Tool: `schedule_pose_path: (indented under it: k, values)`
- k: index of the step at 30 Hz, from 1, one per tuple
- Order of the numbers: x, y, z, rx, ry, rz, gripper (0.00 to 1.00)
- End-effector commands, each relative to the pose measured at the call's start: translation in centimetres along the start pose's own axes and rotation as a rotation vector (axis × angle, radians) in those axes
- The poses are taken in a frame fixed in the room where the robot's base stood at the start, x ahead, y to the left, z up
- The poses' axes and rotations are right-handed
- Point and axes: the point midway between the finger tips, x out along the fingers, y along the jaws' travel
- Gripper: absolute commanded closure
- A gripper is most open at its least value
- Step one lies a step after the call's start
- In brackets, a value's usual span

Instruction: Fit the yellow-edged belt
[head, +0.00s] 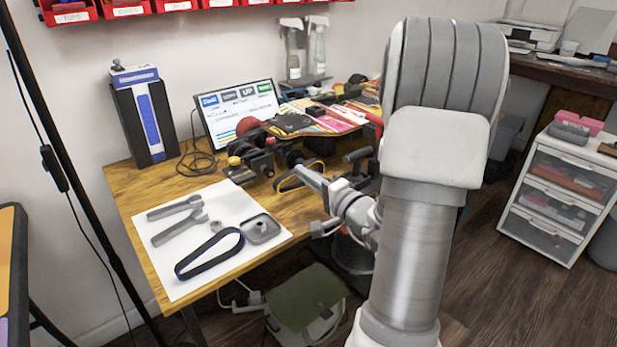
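A dark belt loop with a yellowish edge (281,183) shows at the right part of the wooden table, beside the end of my arm. Part of it is hidden, and I cannot tell whether it is held or rests on something. My gripper (312,180) is small and partly covered by my arm. Its fingers overlap the loop in the picture, and I cannot tell whether they are open or shut. Behind it stands the dark board assembly (262,165) with wheels and trucks, partly hidden.
A white mat (172,281) holds a blue-edged belt (188,274), two grey tools (175,209) and a small grey tray (263,230). A screen (238,108) and a black box (140,128) stand behind. A drawer cabinet (560,185) stands right.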

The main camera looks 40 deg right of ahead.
Motion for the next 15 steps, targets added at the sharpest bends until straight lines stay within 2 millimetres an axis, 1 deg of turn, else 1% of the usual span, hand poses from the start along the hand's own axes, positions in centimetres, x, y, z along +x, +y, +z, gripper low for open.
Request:
schedule_pose_path:
  k: [15]
  values:
    - [2.7,0.0,0.1,0.0,-0.001,-0.001,1.0]
